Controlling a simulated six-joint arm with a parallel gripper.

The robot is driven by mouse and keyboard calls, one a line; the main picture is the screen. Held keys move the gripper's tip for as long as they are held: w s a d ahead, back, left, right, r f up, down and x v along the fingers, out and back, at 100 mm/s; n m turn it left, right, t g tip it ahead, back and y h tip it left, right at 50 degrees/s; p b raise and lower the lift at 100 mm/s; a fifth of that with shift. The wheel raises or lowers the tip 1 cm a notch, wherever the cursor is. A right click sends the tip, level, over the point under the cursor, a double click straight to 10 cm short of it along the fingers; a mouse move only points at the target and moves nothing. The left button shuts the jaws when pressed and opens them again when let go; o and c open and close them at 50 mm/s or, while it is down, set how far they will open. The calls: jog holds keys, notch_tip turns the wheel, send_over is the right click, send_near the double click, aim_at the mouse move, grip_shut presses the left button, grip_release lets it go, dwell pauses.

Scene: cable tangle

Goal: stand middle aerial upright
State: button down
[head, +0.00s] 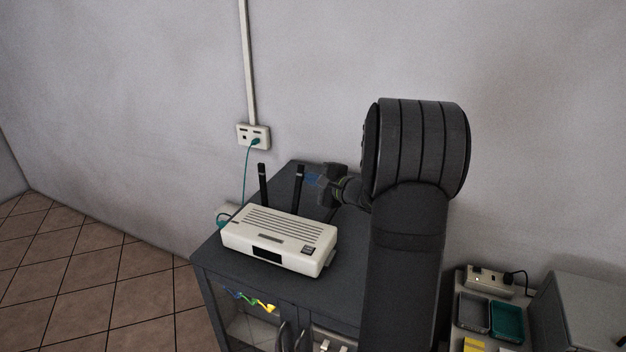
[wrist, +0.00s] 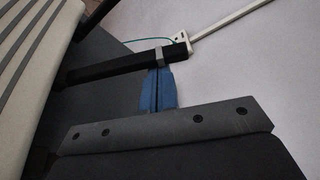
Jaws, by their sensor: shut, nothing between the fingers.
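The white router (head: 275,238) stands on the dark cabinet top, its edge also showing in the wrist view (wrist: 30,50). Two black aerials show upright behind it in the head view, one on the left (head: 263,186) and one further right (head: 299,188). A third cannot be made out clearly there. My gripper (head: 306,179) is just right of the right-hand one. In the wrist view, its blue fingers (wrist: 157,72) are shut and empty, their tips at or against a black aerial (wrist: 115,66) with a grey band. Contact cannot be told for certain.
A teal cable runs from the wall socket (head: 254,136) down behind the router's left side. My arm hides the cabinet's right part. A power strip (head: 488,281) and trays (head: 505,320) lie at the lower right.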

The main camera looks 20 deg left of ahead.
jog(key=shift+n, duration=0.7)
jog(key=shift+s+r, duration=0.2)
jog(key=shift+s, duration=0.55)
jog(key=shift+s+r, duration=0.25)
jog(key=shift+s, duration=0.5)
jog(key=shift+s+r, duration=0.2)
jog(key=shift+s, duration=0.55)
jog(key=shift+s+d, duration=0.1)
jog(key=shift+d, duration=0.05)
jog(key=v, duration=0.6)
jog(key=f+v, duration=0.1)
jog(key=v, duration=0.2)
jog(key=shift+s+d+f, duration=0.1)
jog(key=shift+s+d, duration=0.05)
jog(key=shift+d, duration=0.25)
jog(key=shift+a, duration=0.1)
